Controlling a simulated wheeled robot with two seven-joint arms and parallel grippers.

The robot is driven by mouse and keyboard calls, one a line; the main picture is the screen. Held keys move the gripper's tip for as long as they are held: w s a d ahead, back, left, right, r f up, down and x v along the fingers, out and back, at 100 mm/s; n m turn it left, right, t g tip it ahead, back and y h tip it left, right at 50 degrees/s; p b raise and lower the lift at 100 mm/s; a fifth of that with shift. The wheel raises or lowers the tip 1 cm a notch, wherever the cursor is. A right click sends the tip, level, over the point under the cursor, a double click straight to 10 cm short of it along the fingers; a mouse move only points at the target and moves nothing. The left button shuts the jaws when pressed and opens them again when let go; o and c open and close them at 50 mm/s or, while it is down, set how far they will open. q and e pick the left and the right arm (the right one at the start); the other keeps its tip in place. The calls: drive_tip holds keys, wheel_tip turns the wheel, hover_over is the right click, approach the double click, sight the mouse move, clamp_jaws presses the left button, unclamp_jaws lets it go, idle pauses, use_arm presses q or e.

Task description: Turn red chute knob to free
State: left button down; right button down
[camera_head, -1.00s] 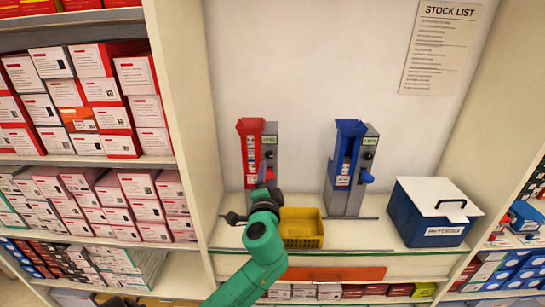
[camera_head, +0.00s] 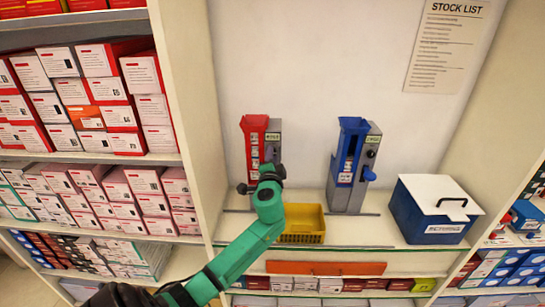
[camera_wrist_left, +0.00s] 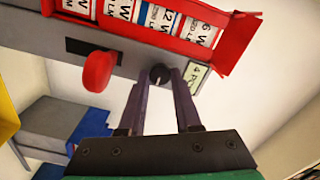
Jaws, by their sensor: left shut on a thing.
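The red chute (camera_head: 254,135) stands on the counter against the back wall, fixed to a grey housing. In the left wrist view its red front (camera_wrist_left: 150,25) holds a column of labelled packs. A round black knob (camera_wrist_left: 160,72) with a pale mark sits on the grey housing, beside a small label (camera_wrist_left: 197,77). My left gripper (camera_wrist_left: 159,80) has its two fingers on either side of this knob and is shut on it. A red lever (camera_wrist_left: 98,71) sticks out left of the knob, clear of the fingers. In the head view my wrist hides the knob and lever. My right gripper is not in view.
A yellow bin (camera_head: 302,224) stands just right of my left wrist. A blue chute (camera_head: 350,150) with its own lever (camera_head: 369,174) stands further right. A blue box with white lid (camera_head: 437,208) is at the counter's right. Shelves of boxes (camera_head: 95,110) wall off the left.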

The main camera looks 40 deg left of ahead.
use_arm(q)
drive_tip(key=shift+f+n+b, duration=0.2)
drive_tip(key=shift+n+b, duration=0.4)
drive_tip(key=shift+b, duration=0.3)
drive_tip(key=n+b, duration=0.6)
drive_tip(key=shift+n, duration=0.4)
drive_tip(key=n+b, duration=0.4)
drive_tip(key=n, duration=0.1)
drive_tip(key=shift+r+n+b, duration=0.15)
drive_tip(key=shift+n+b, duration=0.55)
drive_tip(key=shift+n, duration=1.8)
